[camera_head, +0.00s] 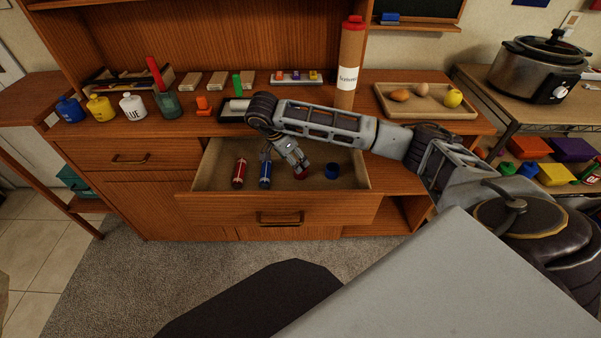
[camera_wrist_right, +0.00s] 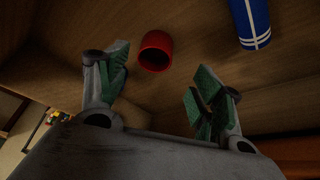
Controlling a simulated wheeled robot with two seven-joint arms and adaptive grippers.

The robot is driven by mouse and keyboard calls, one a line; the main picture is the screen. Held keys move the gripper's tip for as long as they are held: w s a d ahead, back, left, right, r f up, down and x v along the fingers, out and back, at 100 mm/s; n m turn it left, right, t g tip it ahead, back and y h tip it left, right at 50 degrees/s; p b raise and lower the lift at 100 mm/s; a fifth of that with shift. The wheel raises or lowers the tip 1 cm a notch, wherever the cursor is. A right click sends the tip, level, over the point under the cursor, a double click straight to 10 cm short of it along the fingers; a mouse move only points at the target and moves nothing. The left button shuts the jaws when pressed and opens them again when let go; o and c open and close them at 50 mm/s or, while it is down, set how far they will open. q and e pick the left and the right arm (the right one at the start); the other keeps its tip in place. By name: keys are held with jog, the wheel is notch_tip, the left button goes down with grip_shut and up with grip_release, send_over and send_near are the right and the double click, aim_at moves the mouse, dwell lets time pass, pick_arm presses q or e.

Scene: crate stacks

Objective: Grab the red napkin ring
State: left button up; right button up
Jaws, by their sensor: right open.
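The red napkin ring (camera_head: 300,175) lies in the open drawer (camera_head: 212,165), partly hidden by my right gripper in the head view. My right gripper (camera_head: 291,163) reaches down into the drawer above it. In the right wrist view, the red ring (camera_wrist_right: 155,51) shows its hollow end. It lies beyond and between the spread green-padded fingers of my right gripper (camera_wrist_right: 163,78), nearer the left finger. The gripper is open and empty, and no finger clearly touches the ring. My left gripper is out of view.
A blue ring (camera_head: 332,171) lies right of the red one. A red cylinder (camera_head: 239,174) and a blue striped cylinder (camera_head: 265,175) lie to its left; the blue one also shows in the wrist view (camera_wrist_right: 250,22). Drawer walls surround them. A tall tube (camera_head: 350,62) stands behind.

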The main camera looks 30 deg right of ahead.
jog(key=shift+s+d+f, duration=0.1)
jog(key=shift+d+f, duration=0.05)
jog(key=shift+f, duration=0.25)
jog(key=shift+s+d+f, duration=0.2)
jog(key=shift+d+f, duration=0.1)
jog(key=shift+f, duration=0.4)
jog(key=shift+b+x, duration=0.35)
jog(key=shift+x, duration=0.55)
jog(key=shift+s+d+f, duration=0.1)
jog(key=shift+d+f, duration=0.1)
jog(key=shift+f, duration=0.2)
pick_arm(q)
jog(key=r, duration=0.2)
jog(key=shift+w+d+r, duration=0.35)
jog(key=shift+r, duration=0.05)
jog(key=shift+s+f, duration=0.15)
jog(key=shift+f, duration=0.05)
pick_arm(e)
jog(key=shift+c, duration=0.2)
